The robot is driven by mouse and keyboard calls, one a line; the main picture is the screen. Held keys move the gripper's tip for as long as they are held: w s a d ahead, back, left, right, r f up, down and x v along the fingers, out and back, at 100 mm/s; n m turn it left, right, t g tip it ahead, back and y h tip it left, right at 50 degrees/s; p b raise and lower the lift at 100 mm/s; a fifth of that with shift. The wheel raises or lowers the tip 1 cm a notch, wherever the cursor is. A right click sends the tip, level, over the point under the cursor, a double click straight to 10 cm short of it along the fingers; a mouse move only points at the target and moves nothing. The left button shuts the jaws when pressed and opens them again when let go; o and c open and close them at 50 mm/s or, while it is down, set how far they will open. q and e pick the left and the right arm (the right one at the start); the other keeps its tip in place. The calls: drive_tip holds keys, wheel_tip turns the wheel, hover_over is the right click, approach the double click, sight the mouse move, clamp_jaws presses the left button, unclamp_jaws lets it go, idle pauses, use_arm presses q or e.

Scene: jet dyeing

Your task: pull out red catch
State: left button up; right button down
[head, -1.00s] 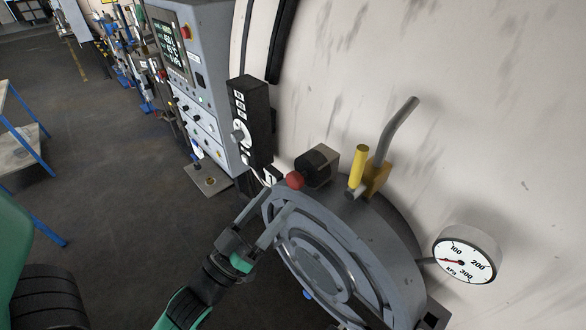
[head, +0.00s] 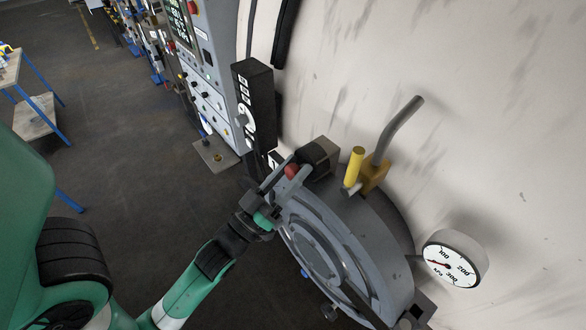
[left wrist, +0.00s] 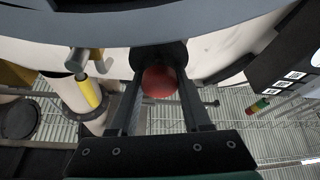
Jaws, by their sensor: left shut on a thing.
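The red catch (head: 291,171) is a red round knob on a dark block at the upper rim of the round grey door. My left gripper (head: 282,174) reaches it from the lower left, its two fingers on either side of the knob. In the left wrist view the red knob (left wrist: 160,82) sits between the fingers, in front of its dark mount. The left gripper is shut on the knob. Part of the knob is hidden by a finger in the head view. My right gripper is not in view.
The round door (head: 318,245) lies below the catch. A yellow handle (head: 354,166) and a bent grey lever (head: 399,130) stand to its right. A pressure gauge (head: 451,259) is at the lower right. A black control box (head: 254,105) stands close above left.

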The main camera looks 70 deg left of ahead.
use_arm(q)
clamp_jaws()
idle(0.9)
